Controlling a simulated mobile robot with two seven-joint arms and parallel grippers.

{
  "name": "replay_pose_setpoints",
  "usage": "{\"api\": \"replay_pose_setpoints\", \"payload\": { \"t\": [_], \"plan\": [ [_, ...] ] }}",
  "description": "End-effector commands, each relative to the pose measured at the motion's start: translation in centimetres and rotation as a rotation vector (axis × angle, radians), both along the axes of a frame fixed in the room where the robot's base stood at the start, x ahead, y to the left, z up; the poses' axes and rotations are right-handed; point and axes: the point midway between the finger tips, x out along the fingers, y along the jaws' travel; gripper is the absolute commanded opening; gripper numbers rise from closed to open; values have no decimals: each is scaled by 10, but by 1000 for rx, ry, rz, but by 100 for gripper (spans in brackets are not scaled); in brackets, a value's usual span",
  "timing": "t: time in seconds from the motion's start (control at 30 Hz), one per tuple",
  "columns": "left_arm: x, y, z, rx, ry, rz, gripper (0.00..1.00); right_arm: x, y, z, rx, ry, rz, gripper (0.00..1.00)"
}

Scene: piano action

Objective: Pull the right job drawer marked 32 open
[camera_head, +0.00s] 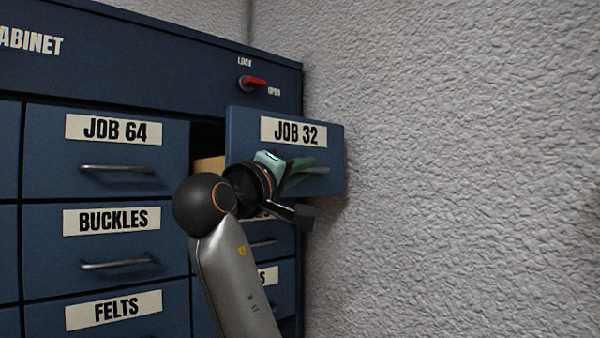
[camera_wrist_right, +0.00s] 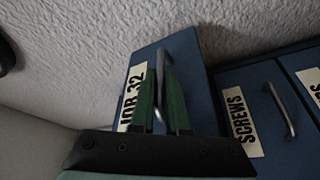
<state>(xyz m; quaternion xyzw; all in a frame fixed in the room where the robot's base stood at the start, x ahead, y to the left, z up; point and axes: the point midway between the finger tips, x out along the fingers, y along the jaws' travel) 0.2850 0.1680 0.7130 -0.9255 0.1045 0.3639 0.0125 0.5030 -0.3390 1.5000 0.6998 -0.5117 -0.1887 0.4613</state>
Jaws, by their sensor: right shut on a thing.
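The blue drawer labelled JOB 32 (camera_head: 240,135) stands pulled out from the cabinet (camera_head: 180,60), with a dark gap at its left where a tan thing (camera_head: 210,165) shows inside. My right gripper (camera_head: 302,172) is at its front, its green fingers shut on the metal handle (camera_head: 318,170). In the right wrist view the fingers (camera_wrist_right: 160,100) lie on both sides of the handle (camera_wrist_right: 163,75), and the drawer front (camera_wrist_right: 185,65) is behind them. The lower left of the drawer is hidden by my right wrist. My left gripper is not in view.
A red lock lever (camera_head: 253,82) sits above the drawer, by the word OPEN. Closed drawers JOB 64 (camera_head: 50,170), BUCKLES (camera_head: 45,255) and FELTS (camera_head: 45,318) are at left. A rough grey wall (camera_head: 460,170) stands close on the right.

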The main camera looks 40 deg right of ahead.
Motion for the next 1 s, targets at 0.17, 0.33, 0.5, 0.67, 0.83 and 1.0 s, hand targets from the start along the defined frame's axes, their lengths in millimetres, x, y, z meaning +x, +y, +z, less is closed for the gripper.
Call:
{"api": "replay_pose_setpoints", "payload": {
  "t": [0.17, 0.33, 0.5, 0.67, 0.83, 1.0],
  "plan": [
    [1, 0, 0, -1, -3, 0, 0, 0, 0, -1, 3, 1, -1, 0],
    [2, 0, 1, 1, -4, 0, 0, 0, 0, -1, 2, 2, -1, 0],
    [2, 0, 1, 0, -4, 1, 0, 0, 0, 0, 1, 1, -1, 26],
    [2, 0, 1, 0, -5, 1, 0, 0, 0, 0, 1, 1, -1, 26],
    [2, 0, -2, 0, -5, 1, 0, -3, 7, -2, -1, 0, 1, 26],
    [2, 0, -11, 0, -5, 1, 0, -15, 35, -10, -1, -2, 4, 26]
  ]
}}
